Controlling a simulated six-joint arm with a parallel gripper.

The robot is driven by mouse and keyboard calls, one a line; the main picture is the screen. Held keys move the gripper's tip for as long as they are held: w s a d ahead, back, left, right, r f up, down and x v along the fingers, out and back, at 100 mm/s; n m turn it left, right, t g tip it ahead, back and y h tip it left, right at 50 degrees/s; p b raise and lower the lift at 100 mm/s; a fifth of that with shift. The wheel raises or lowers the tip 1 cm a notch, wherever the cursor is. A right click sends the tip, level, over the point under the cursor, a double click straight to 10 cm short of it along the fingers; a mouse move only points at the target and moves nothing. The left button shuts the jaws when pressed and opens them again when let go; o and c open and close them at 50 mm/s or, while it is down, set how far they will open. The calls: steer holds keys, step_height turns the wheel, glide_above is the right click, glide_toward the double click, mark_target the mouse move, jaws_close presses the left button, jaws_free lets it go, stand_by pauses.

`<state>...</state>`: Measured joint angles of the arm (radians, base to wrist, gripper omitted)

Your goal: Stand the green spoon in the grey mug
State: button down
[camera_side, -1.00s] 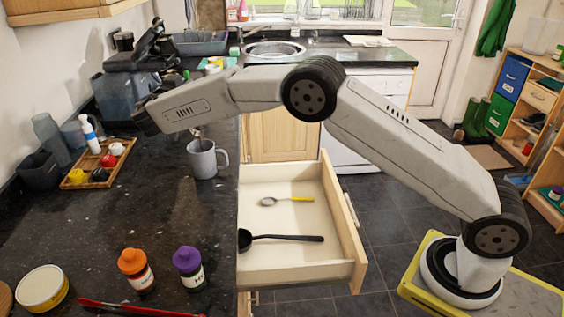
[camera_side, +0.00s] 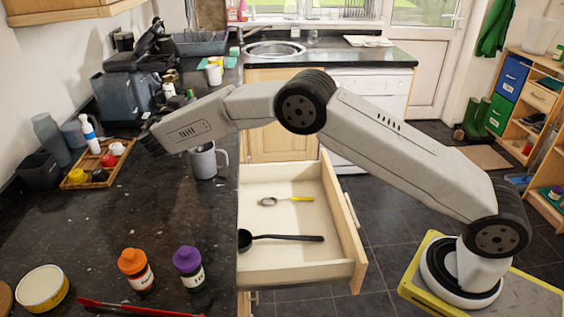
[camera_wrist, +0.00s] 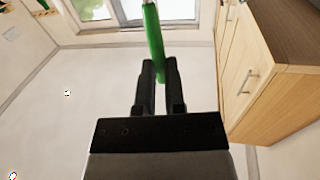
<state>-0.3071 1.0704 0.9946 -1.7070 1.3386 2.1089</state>
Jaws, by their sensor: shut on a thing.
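The grey mug (camera_side: 207,161) stands upright on the dark worktop near its right edge, handle to the right; my arm hides part of its rim in the side view. In the wrist view my gripper (camera_wrist: 159,72) is shut on the green spoon (camera_wrist: 153,32), which runs from between the fingers up past the top of the picture. In the side view my fingers are hidden behind my arm. A small green tip just above the arm looks like the spoon's upper end. I cannot tell whether its lower end is inside the mug.
An open drawer (camera_side: 345,229) beside the worktop holds a black ladle (camera_side: 290,238) and a yellow-handled spoon (camera_side: 292,199). A wooden tray (camera_side: 74,185) stands left of the mug. Orange-capped (camera_side: 135,268) and purple-capped (camera_side: 189,266) jars stand in front. The worktop between is clear.

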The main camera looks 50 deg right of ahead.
steer(key=shift+f, duration=1.6)
steer(key=c, duration=0.6)
jaws_free()
steer(key=shift+a, duration=0.1)
steer(key=v, duration=0.7)
steer(key=shift+s+a+f, duration=0.15)
steer(key=shift+s+a, duration=0.05)
steer(key=shift+a, duration=0.05)
steer(key=shift+d, duration=0.1)
